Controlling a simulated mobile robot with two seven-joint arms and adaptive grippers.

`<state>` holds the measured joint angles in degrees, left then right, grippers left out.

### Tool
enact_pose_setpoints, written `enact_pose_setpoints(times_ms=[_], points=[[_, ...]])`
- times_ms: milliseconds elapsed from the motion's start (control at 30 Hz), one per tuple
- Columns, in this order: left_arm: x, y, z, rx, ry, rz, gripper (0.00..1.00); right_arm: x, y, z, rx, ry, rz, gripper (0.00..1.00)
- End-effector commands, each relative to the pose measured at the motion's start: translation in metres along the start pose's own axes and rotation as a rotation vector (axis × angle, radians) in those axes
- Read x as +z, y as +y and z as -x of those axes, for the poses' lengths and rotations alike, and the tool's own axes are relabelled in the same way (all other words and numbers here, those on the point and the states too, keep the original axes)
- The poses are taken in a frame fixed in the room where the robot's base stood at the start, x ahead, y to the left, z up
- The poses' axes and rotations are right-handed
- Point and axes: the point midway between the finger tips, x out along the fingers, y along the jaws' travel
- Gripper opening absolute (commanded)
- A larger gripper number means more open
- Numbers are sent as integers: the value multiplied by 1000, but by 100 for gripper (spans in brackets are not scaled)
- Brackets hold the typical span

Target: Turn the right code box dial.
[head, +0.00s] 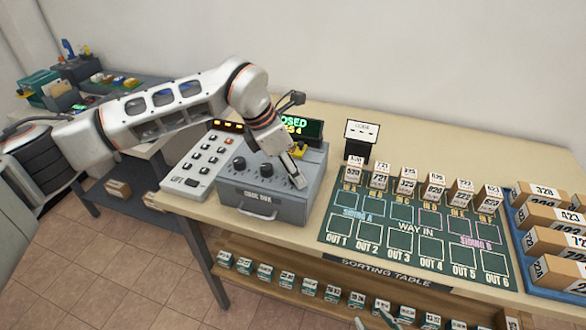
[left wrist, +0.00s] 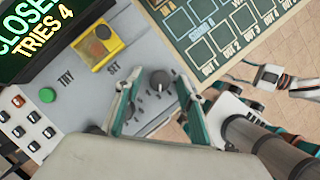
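The grey code box (head: 262,205) stands on the table with dark dials on its top. The left dial (head: 238,163) and middle dial (head: 267,170) show in the head view; the right dial is hidden there by my left gripper (head: 297,180). In the left wrist view a dark round dial (left wrist: 160,80) lies between the two spread fingers of my left gripper (left wrist: 154,88). The fingers stand apart on either side of it; I cannot tell whether they touch it. My right gripper (head: 375,319) is at the bottom edge of the head view, its fingers apart and empty.
A display (head: 300,128) reading closed and tries 4 stands behind the box. A button panel (head: 200,160) is to its left. The green sorting mat (head: 415,245) with numbered boxes lies to the right. A yellow device (left wrist: 101,44) and green button (left wrist: 47,95) are near the dial.

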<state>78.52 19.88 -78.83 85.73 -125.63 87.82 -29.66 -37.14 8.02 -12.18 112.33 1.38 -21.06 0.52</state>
Motion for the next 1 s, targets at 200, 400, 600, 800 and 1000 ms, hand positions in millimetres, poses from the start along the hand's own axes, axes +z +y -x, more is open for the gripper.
enact_pose_setpoints(times_ms=[200,400,600,800,1000], points=[[0,0,0,0,0,0,15,-1,0,0,0,3,0,40],[0,0,0,0,0,0,1,-2,0,0,0,3,0,40],[0,0,0,10,-1,24,1,1,0,-1,0,2,-1,40],[0,-1,-1,48,-1,111,1,10,-2,-6,0,0,-1,40],[0,-2,-2,106,-1,252,1,22,-4,-12,-2,-6,-2,40]])
